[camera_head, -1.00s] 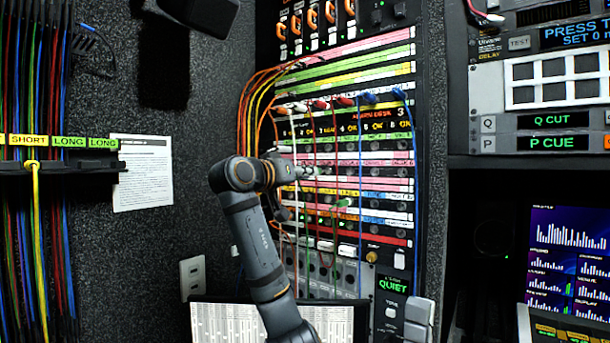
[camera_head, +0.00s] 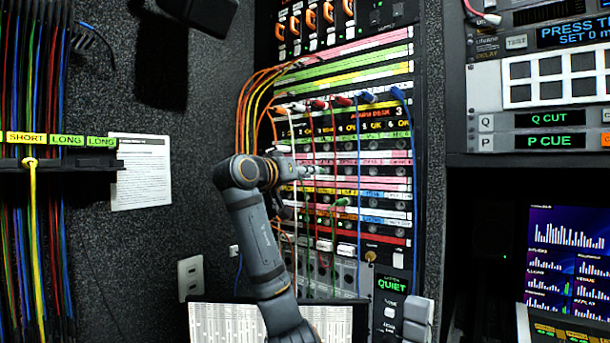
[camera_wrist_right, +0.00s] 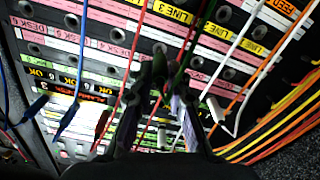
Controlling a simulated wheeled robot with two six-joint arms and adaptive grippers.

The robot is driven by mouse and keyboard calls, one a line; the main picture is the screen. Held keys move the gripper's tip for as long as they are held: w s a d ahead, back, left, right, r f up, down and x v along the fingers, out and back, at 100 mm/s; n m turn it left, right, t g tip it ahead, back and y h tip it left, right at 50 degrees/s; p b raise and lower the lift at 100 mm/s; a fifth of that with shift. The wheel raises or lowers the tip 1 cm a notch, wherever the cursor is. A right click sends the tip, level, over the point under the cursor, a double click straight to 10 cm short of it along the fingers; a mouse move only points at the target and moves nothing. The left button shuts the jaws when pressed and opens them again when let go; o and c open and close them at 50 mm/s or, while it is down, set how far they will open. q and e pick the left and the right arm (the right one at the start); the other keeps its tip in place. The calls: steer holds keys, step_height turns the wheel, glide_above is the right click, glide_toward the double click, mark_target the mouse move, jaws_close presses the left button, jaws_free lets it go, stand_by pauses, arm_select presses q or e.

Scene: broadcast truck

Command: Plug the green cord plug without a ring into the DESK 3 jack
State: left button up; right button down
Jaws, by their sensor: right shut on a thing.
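The patch panel (camera_head: 345,178) fills the middle of the head view, with rows of jacks between coloured label strips. My right gripper (camera_head: 308,169) is close in front of its pink rows and is shut on a slim thing, apparently a green cord plug. In the right wrist view, a dark green cord (camera_wrist_right: 195,42) runs to the fingertips of my right gripper (camera_wrist_right: 170,82), which hide most of the plug. Another green plug (camera_head: 341,202) shows lower right of the gripper; I cannot tell whether it has a ring. I cannot pick out the DESK 3 jack. My left gripper is out of view.
Red cords (camera_wrist_right: 126,55), a white cord (camera_wrist_right: 238,50) and blue cords (camera_head: 362,150) cross the panel near the gripper. Orange and yellow cords (camera_head: 250,95) bunch at its left. A cord rack (camera_head: 60,166) hangs on the left wall. A monitor (camera_head: 568,265) stands at right.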

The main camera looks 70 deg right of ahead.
steer(key=shift+b+x, duration=0.35)
steer(key=shift+x, duration=0.8)
steer(key=shift+d, duration=0.3)
steer(key=c, duration=1.2)
jaws_free()
steer(key=shift+w+a, duration=0.1)
steer(key=shift+a, duration=0.2)
steer(key=v, duration=1.1)
steer(key=shift+a, duration=0.25)
